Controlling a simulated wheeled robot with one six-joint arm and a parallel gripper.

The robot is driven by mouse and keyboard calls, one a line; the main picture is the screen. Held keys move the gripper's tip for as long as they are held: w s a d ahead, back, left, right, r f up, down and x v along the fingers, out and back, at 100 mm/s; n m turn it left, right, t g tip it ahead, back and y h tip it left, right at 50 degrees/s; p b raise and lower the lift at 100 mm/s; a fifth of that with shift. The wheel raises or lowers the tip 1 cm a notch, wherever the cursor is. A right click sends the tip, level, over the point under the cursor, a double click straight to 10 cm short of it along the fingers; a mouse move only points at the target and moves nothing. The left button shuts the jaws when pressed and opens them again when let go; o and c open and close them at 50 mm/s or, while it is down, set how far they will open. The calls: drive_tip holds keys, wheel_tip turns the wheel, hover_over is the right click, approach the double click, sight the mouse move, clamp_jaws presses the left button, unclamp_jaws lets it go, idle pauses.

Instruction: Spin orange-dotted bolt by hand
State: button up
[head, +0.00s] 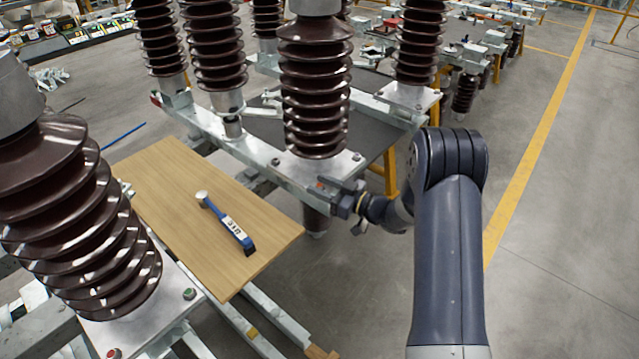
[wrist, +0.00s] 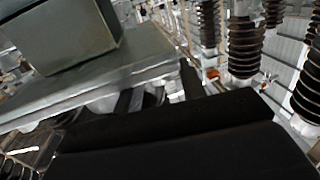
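My gripper (head: 345,203) is at the right end of the steel beam (head: 290,180), close against its end fitting. I cannot see whether its fingers are apart or closed, or whether they touch a bolt. A small reddish mark (head: 320,185) shows on the beam end beside my gripper; I cannot tell whether it is a bolt's dot. A red-dotted bolt (head: 113,353) and a green-dotted bolt (head: 189,293) sit on the near left insulator's base plate. No clearly orange-dotted bolt can be made out. In the wrist view, a dark gripper part (wrist: 180,145) fills the bottom, below a grey metal plate (wrist: 95,90).
A blue torque wrench (head: 228,222) lies on a wooden board (head: 160,180) left of my gripper. Tall brown ribbed insulators (head: 316,95) stand on the beam, with another (head: 75,215) at near left. Open floor (head: 570,230) lies at right, past a yellow line.

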drive_tip(key=shift+w+a, duration=0.2)
drive_tip(key=shift+a, duration=0.2)
drive_tip(key=shift+c, duration=0.2)
clamp_jaws()
